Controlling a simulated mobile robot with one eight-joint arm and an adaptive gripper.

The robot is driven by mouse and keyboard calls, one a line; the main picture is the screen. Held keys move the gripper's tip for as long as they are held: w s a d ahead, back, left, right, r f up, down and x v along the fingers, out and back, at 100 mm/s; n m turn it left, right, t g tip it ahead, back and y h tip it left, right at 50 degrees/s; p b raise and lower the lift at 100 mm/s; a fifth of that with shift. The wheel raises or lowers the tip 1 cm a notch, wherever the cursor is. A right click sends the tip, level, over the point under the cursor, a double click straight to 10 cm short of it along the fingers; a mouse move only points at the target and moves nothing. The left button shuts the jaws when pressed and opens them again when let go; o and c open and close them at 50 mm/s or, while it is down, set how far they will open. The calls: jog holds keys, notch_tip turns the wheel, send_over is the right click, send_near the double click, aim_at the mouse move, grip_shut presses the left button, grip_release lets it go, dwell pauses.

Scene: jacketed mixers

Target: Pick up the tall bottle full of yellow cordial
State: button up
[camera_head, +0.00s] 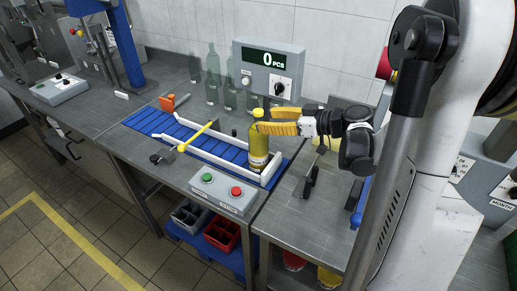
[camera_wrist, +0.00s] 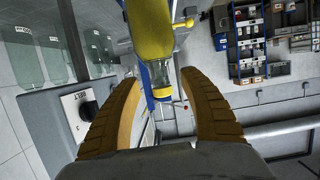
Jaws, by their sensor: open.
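The tall bottle of yellow cordial (camera_head: 258,149) stands upright at the right end of the blue conveyor (camera_head: 225,147). My gripper (camera_head: 262,122) reaches in from the right at the height of the bottle's upper part, with its yellow fingers beside or around it. In the wrist view the bottle (camera_wrist: 150,30) shows between and beyond the two open fingers of my gripper (camera_wrist: 162,95). The fingers stand apart with a gap to each side. Whether either finger touches the bottle cannot be told.
A counter box (camera_head: 268,70) reading 0 PCS stands behind the conveyor, with several clear empty bottles (camera_head: 212,75) to its left. White guide rails and a yellow bar (camera_head: 200,134) border the belt. A button box (camera_head: 222,190) sits at the front edge.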

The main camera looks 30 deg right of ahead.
aim_at(259, 118)
jog(key=b+x, duration=0.1)
jog(key=x, duration=0.2)
jog(key=shift+w+a, duration=0.15)
jog(key=shift+w, duration=0.2)
jog(key=shift+c, duration=0.5)
grip_shut()
